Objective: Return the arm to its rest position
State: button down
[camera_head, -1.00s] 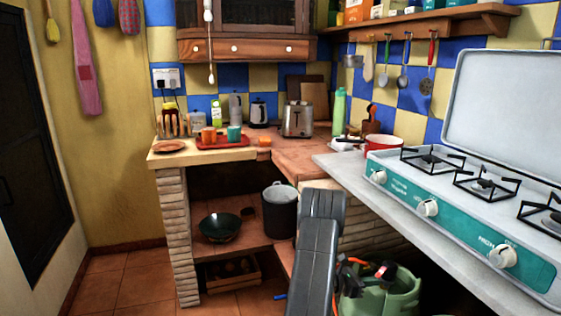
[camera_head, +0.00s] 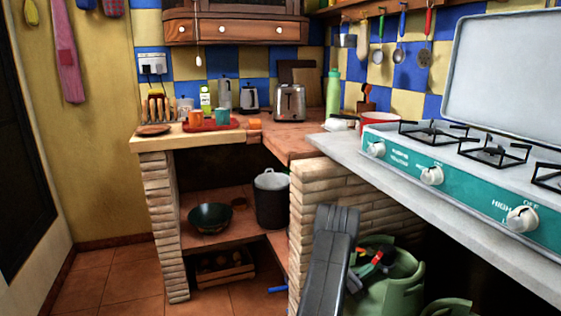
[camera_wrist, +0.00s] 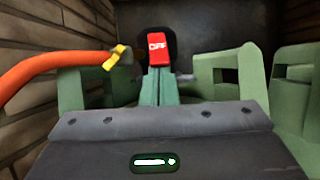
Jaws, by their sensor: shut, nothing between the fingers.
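My arm (camera_head: 331,262) shows in the head view as dark grey links, low in the middle and folded down in front of the gas bottle. My gripper (camera_wrist: 160,74) shows in the wrist view as two narrow strips side by side, shut and empty, above its dark body. The red OFF lever (camera_wrist: 158,52) of the gas bottle's valve shows just beyond the fingertips; whether they touch cannot be told. The green gas bottle (camera_head: 392,283) stands under the stove counter; its pale green collar also shows in the wrist view (camera_wrist: 233,80).
An orange hose (camera_wrist: 45,68) runs left from the valve. A brick support wall (camera_head: 330,190) is left of the bottle. The stove (camera_head: 440,180) stands on the counter (camera_head: 385,165) above. Lower shelves hold a pot (camera_head: 271,205) and a bowl (camera_head: 210,218). Floor (camera_head: 115,275) at left is clear.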

jog(key=shift+n+t, duration=0.3)
jog(key=shift+t, duration=0.1)
jog(key=v, duration=0.4)
jog(key=shift+a+f, duration=0.15)
jog(key=shift+a, duration=0.25)
jog(key=shift+g, duration=0.3)
jog(key=x, duration=0.4)
jog(key=shift+d, duration=0.1)
jog(key=shift+d+r+y, duration=0.25)
jog(key=shift+r+y, duration=0.05)
